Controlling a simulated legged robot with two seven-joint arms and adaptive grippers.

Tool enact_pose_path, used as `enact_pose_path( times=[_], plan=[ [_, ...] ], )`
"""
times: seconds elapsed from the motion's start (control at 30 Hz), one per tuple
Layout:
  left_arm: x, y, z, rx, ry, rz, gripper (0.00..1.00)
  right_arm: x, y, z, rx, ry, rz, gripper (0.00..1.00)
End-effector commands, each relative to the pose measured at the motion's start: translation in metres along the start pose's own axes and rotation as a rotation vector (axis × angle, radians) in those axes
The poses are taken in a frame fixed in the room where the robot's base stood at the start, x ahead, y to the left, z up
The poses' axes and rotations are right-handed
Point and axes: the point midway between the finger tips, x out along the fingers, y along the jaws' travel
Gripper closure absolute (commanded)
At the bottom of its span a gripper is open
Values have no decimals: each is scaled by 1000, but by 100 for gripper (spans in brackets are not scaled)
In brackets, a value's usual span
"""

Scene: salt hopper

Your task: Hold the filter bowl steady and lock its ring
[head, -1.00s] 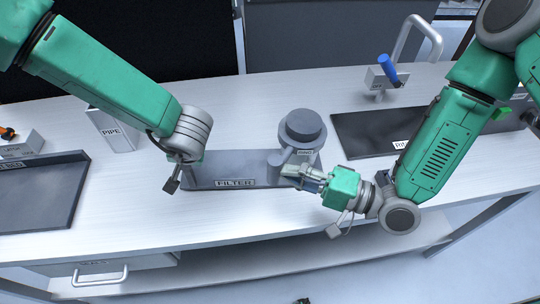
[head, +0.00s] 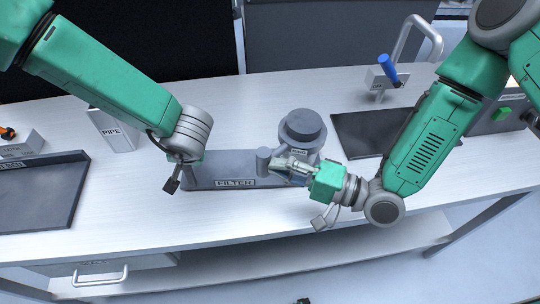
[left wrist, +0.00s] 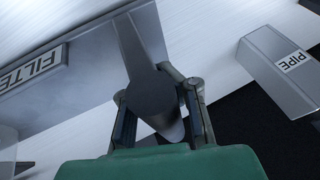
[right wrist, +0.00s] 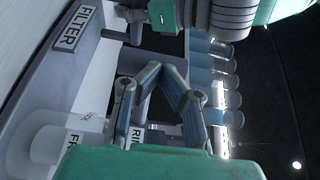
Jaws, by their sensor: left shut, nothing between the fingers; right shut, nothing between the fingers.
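The filter station (head: 215,168) is a dark grey base labelled FILTER. At its right end a dark round filter bowl (head: 302,122) stands upright on a wider ring, with a RING label (head: 298,153) at the front. A short grey cylindrical lug (head: 263,158) stands at its left. My right gripper (head: 276,164) is shut beside the lug; whether they touch I cannot tell. It shows also in the right wrist view (right wrist: 155,75). My left gripper (head: 172,186) is shut and empty at the station's left end. In the left wrist view a dark round-ended bar (left wrist: 140,40) lies by its fingers.
A grey block labelled PIPE (head: 112,130) stands at the left behind my left arm. Dark trays lie at far left (head: 40,195) and at right (head: 360,130). A blue-handled valve (head: 388,70) stands at the back right. The white bench front is clear.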

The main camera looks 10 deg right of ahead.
Motion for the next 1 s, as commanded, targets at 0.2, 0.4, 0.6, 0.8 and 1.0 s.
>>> enact_pose_path(
  times=[0.2,0.4,0.6,0.8,1.0],
  plan=[
    [-1,1,0,1,0,3,100,9,-1,-3,-1,0,-2,100],
    [-1,1,0,2,1,3,100,9,-1,-2,-1,0,-2,100],
    [-1,1,0,2,1,3,100,11,-1,-3,-1,-1,-3,100],
    [-1,1,0,1,1,3,100,15,-1,-6,0,0,-2,100],
    [-1,1,0,1,1,2,100,10,0,-3,0,0,-1,100]
  ],
)
